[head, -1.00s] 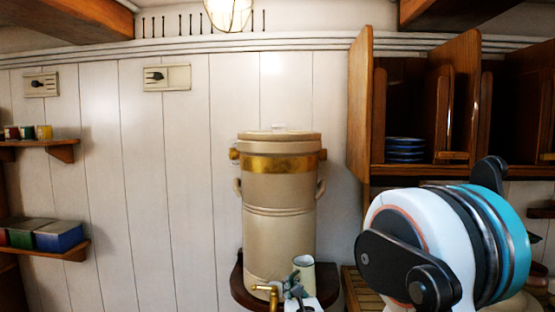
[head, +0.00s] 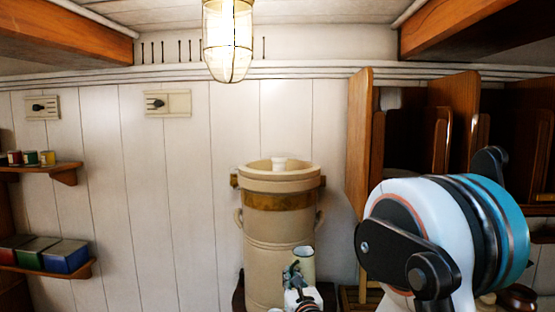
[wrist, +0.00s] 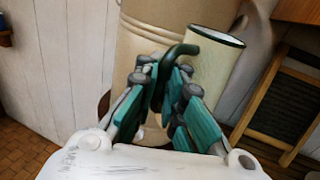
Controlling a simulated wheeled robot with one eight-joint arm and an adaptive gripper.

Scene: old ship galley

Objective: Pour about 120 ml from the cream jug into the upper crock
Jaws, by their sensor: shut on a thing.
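The cream jug (head: 306,264) is pale with a dark green rim; it looks about upright in the head view, in front of the crock's right side. The wrist view shows the jug (wrist: 212,68) and its green handle. My gripper (wrist: 172,85) is shut on that handle; it also shows in the head view (head: 293,274). The tall beige crock (head: 277,225) with a brass band stands behind. Its rimmed top (head: 262,170) bears a small white knob and is above the jug. The jug's contents are hidden.
A caged lamp (head: 228,40) hangs above and left of the crock. A wooden cabinet (head: 359,150) stands close on the right. On the left wall are shelves (head: 45,268) with tins.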

